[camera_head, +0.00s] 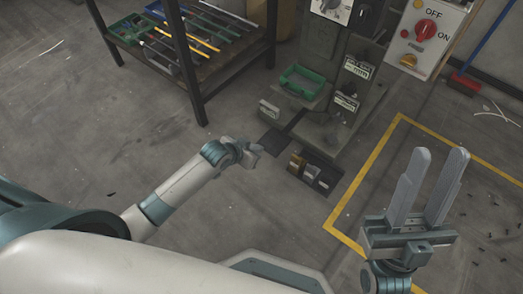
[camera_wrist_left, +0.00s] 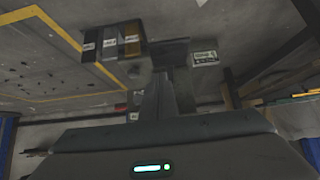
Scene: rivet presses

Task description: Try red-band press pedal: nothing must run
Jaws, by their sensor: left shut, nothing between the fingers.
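A grey press (camera_head: 325,45) stands at the top centre of the head view. On the floor in front of it is a dark pedal unit (camera_head: 310,175) with several pedals side by side, one amber-brown and others grey or dark. The pedals (camera_wrist_left: 113,43) also show in the left wrist view, with small labels too small to read. No red band can be made out. My left gripper (camera_head: 254,152) is shut and empty, left of the pedals and apart from them; its fingers (camera_wrist_left: 165,100) show together in the wrist view. My right gripper (camera_head: 430,185) is open and empty at the right.
A green tray (camera_head: 303,82) sits on the press. A panel (camera_head: 428,38) with a red knob, marked OFF and ON, stands at the top right. A dark table (camera_head: 205,75) with rods stands at the upper left. Yellow lines (camera_head: 355,190) mark the floor; the left floor is mostly clear.

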